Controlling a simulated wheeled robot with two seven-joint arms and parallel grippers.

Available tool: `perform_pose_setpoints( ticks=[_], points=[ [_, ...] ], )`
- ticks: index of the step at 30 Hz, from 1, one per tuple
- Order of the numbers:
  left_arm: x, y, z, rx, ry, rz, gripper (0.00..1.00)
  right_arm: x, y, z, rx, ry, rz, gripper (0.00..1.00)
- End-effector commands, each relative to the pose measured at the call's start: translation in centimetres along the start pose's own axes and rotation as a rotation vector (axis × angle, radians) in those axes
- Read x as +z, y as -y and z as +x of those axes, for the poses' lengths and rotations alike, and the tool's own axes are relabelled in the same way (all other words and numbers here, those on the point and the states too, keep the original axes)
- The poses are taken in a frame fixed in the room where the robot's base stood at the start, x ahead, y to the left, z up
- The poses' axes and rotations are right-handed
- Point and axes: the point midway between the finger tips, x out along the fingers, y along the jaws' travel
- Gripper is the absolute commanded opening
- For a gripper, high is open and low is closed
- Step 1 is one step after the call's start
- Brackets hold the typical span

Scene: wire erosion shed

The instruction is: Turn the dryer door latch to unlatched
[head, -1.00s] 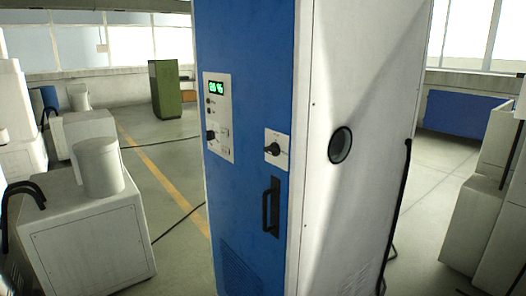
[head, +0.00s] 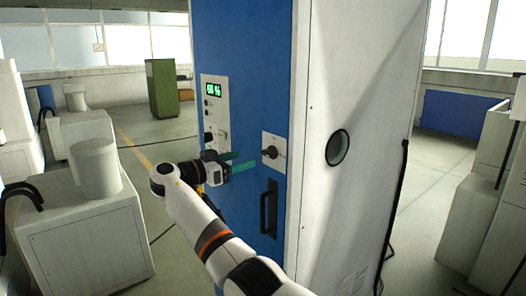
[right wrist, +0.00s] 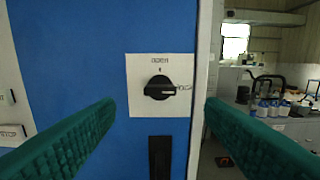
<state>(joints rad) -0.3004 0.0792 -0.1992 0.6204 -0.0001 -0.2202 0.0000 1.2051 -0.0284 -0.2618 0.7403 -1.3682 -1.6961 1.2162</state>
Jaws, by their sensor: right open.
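The dryer (head: 240,60) is a tall cabinet with a blue front and a white side. Its door latch (head: 271,152) is a black rotary knob on a white plate, above a black door handle (head: 269,208). In the right wrist view the latch (right wrist: 159,88) sits between the fingers, its pointer to the right, with "OPEN" printed above it. My right gripper (head: 241,162) is open with green fingers, in front of the blue door and just left of the latch. In the right wrist view its fingers (right wrist: 158,124) stand apart, with nothing between them. My left gripper is not in view.
A control panel (head: 215,120) with a green display and another black knob lies left of the latch. A white machine with a cylinder (head: 95,172) stands at left. A green cabinet (head: 161,88) is behind. White boxes (head: 474,190) stand at right. Floor is clear between.

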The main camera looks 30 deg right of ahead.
Motion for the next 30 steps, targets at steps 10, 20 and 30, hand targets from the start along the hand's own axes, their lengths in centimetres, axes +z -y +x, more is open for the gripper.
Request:
perform_pose_setpoints(
  ticks=[10,20,30],
  points=[
    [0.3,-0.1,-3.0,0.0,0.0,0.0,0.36,0.3,0.0,6.8,-0.001,0.0,-0.004,0.64],
    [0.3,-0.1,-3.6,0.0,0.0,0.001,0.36,-0.1,0.0,8.9,0.001,-0.001,-0.003,0.64],
    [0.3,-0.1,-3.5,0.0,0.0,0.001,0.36,-0.1,-0.1,8.9,0.002,-0.001,-0.003,0.41]
  ],
)
